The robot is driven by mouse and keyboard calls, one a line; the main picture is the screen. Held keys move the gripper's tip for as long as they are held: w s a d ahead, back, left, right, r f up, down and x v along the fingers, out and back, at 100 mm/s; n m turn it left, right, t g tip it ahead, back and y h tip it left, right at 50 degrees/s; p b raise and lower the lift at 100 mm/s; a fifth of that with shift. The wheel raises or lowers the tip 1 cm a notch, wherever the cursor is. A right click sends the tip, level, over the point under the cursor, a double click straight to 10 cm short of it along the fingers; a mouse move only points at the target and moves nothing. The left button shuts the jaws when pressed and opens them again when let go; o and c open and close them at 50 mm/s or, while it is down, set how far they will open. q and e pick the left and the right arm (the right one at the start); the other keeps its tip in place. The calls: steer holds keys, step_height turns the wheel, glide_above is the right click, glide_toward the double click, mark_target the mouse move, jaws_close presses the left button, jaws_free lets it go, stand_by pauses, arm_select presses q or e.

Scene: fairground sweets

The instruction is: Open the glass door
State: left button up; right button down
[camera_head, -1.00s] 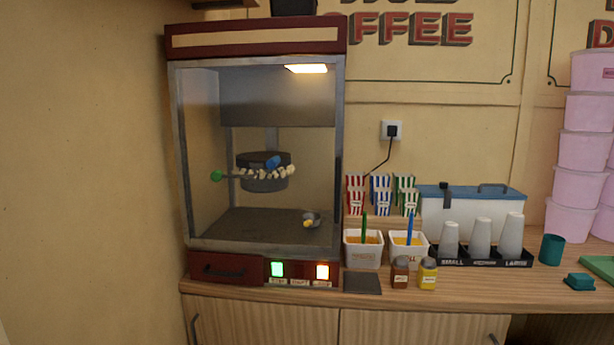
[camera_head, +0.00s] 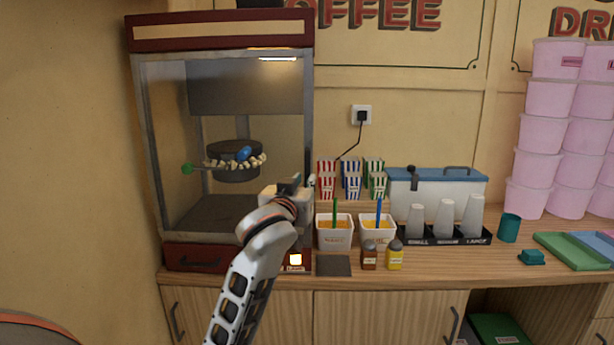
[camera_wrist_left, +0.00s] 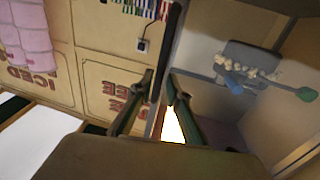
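The popcorn machine (camera_head: 220,32) stands at the left of the counter. Its glass door (camera_head: 165,150) fills the front in a grey metal frame and looks closed. My left gripper (camera_head: 299,184) is at the door's right edge and covers its lower right part. My right gripper is in neither view.
A cup rack (camera_head: 447,236) and a blue-lidded box (camera_head: 437,190) stand farther right. A wall is left of the machine.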

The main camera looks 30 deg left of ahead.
mark_target(306, 178)
arm_select(q)
steer(key=shift+x, duration=2)
jaws_close()
steer(key=shift+s, duration=0.1)
